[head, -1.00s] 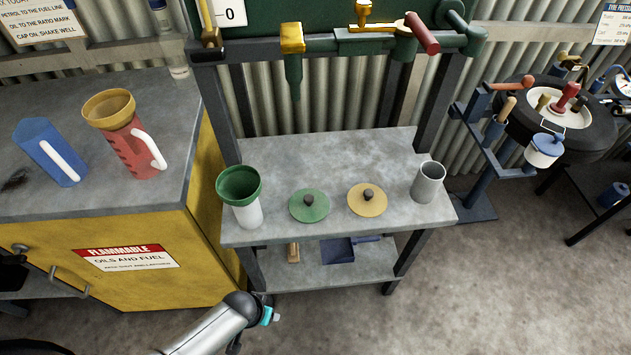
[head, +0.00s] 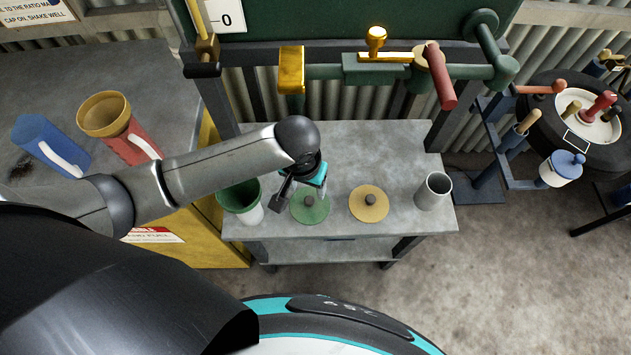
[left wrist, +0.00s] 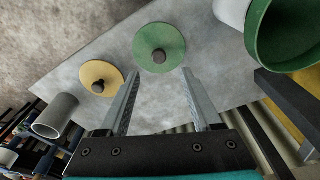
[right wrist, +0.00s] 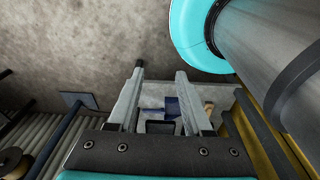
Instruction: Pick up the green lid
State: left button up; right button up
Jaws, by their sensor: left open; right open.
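The green lid (head: 309,209) is a flat round disc with a dark knob, lying on the grey bench top (head: 340,226). It also shows in the left wrist view (left wrist: 171,38), just beyond the fingertips, with its knob roughly in line with the gap between them. My left gripper (head: 299,200) is open and empty above the lid, apart from it as far as I can tell; in the head view the gripper partly covers the lid's upper left. My right gripper (right wrist: 158,75) is open and empty; its wrist view shows the bench's lower shelf beyond it.
A green-rimmed white cup (head: 240,200) stands left of the lid. A yellow lid (head: 369,204) lies to its right, then a grey cup (head: 433,192). A green pipe fixture with a red handle (head: 440,78) overhangs the back. The bench top behind the lids is bare.

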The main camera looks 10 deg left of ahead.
aim_at(309, 200)
pick_arm(q)
notch_tip(309, 200, down, 2)
jog(key=shift+f+b, duration=0.15)
jog(key=shift+b, duration=0.2)
jog(key=shift+f, duration=0.4)
jog(key=f, duration=0.2)
jog(key=f+b, duration=0.1)
jog(key=shift+w+d+f, duration=0.1)
jog(key=shift+w+f, duration=0.25)
jog(key=shift+f, duration=0.25)
grip_shut()
pick_arm(e)
jog(key=shift+g, duration=0.3)
jog(key=s+f, duration=0.1)
jog(key=s, duration=0.1)
jog(key=s+f, duration=0.1)
jog(key=shift+s+f, duration=0.1)
jog(key=shift+s, duration=0.3)
